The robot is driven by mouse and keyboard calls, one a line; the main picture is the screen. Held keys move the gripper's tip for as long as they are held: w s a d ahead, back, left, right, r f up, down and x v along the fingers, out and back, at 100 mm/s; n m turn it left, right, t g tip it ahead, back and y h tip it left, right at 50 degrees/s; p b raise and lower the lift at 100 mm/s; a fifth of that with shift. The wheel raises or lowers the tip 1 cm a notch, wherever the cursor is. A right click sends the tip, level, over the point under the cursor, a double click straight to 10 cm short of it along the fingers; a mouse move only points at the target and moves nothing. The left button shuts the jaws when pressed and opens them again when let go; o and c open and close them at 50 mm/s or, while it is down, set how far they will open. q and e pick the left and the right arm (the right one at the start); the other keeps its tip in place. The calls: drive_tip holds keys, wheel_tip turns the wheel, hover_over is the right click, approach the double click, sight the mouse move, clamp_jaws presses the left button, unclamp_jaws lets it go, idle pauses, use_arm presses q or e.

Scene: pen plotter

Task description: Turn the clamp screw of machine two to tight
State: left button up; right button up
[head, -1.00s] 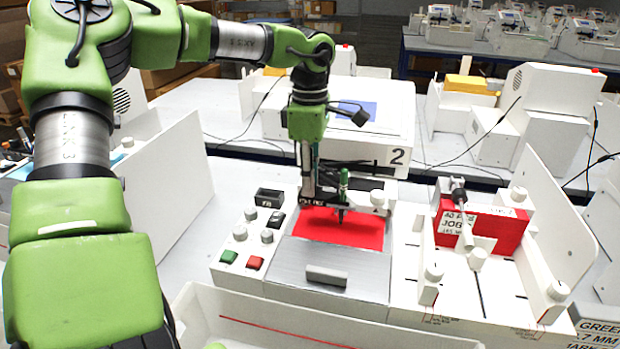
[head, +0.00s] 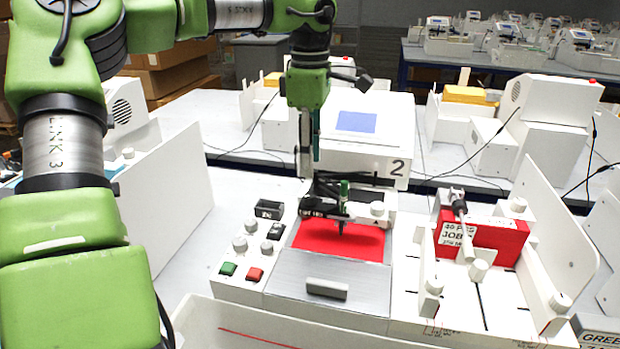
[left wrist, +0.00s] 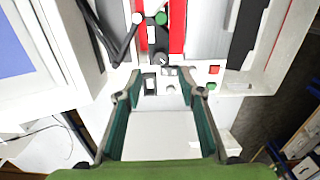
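Machine two is the white plotter (head: 262,291) with the "2" label behind it. A green pen (head: 343,190) stands upright in its black carriage (head: 322,206) over a red sheet (head: 340,240). A small white knob (head: 377,208) is right of the pen. I cannot tell for certain which part is the clamp screw. My left gripper (head: 305,170) points down, empty, above and behind the left side of the carriage, apart from it. The left wrist view shows its fingers open (left wrist: 162,94), with the pen (left wrist: 161,18) and a dark round knob (left wrist: 161,59) beyond the tips. My right gripper is out of view.
Left on the plotter are grey knobs (head: 240,244), a green button (head: 228,269) and a red button (head: 255,274). A screen unit (head: 345,140) stands behind. A white tray (head: 200,320) lies in front.

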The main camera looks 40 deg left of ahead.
use_arm(q)
drive_tip(key=shift+r, duration=2)
